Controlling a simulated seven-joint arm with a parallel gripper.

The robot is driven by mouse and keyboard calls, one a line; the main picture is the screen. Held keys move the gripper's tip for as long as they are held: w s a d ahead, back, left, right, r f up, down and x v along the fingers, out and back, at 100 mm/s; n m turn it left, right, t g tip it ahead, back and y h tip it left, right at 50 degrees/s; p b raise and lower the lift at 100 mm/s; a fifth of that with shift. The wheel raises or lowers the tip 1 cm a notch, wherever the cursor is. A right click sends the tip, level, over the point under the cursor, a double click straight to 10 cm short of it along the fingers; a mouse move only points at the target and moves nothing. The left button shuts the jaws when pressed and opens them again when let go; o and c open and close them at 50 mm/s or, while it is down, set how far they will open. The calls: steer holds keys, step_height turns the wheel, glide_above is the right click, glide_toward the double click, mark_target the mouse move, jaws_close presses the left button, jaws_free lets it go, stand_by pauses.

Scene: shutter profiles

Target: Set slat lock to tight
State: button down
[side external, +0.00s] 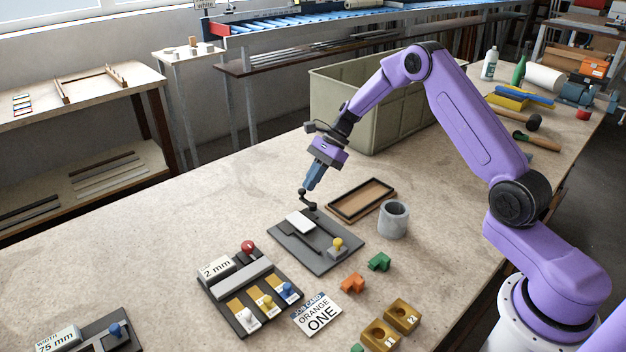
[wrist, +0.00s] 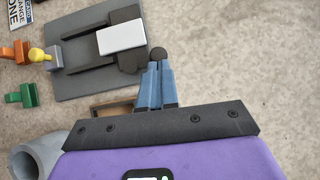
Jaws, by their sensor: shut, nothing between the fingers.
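A flat dark grey plate (side external: 314,264) carries a white block (side external: 300,222), dark bars and a yellow knob (side external: 338,243). A dark crank-like lever (side external: 309,206) with a black ball end (side external: 301,191) rises at its far edge. I take this to be the slat lock, but no label on it is readable. My gripper (side external: 308,187) is shut and empty, pointing down beside the ball end. In the wrist view the blue fingertips (wrist: 157,65) are just below the black ball (wrist: 158,53); I cannot tell whether they touch. The white block (wrist: 121,37) lies to their left.
A brown tray (side external: 362,201) and a grey cup (side external: 394,220) stand right of the plate. A "2 mm" fixture (side external: 250,290) with several knobs, an "ORANGE ONE" job card (side external: 317,314), and orange (side external: 352,283) and green (side external: 379,262) pieces lie nearer. A large bin (side external: 345,110) stands behind.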

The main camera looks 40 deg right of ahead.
mark_target(301, 190)
steer(key=shift+w+a+n+g, duration=0.15)
steer(key=shift+a+n+g, duration=0.05)
steer(key=shift+n+g, duration=0.25)
steer(key=shift+w+a+n+g, duration=0.15)
steer(key=shift+a+n+g, duration=0.2)
steer(key=shift+n, duration=0.3)
steer(key=shift+w+a+n+g, duration=0.15)
steer(key=shift+n+g, duration=0.25)
steer(key=shift+n, duration=0.2)
steer(key=n+g, duration=0.1)
steer(key=a+n+g+h, duration=0.1)
steer(key=n, duration=0.1)
steer(key=shift+w+a, duration=0.15)
steer(key=shift+a, duration=0.75)
steer(key=shift+s+a+n+g+h, duration=0.25)
steer(key=shift+a+n+g, duration=0.25)
steer(key=shift+n, duration=0.5)
steer(key=shift+s+a, duration=0.4)
steer(key=shift+a, duration=0.4)
steer(key=shift+s+a+n+g+h, duration=0.2)
steer(key=shift+n+g+h, duration=0.15)
steer(key=shift+n, duration=0.25)
steer(key=shift+d, duration=0.1)
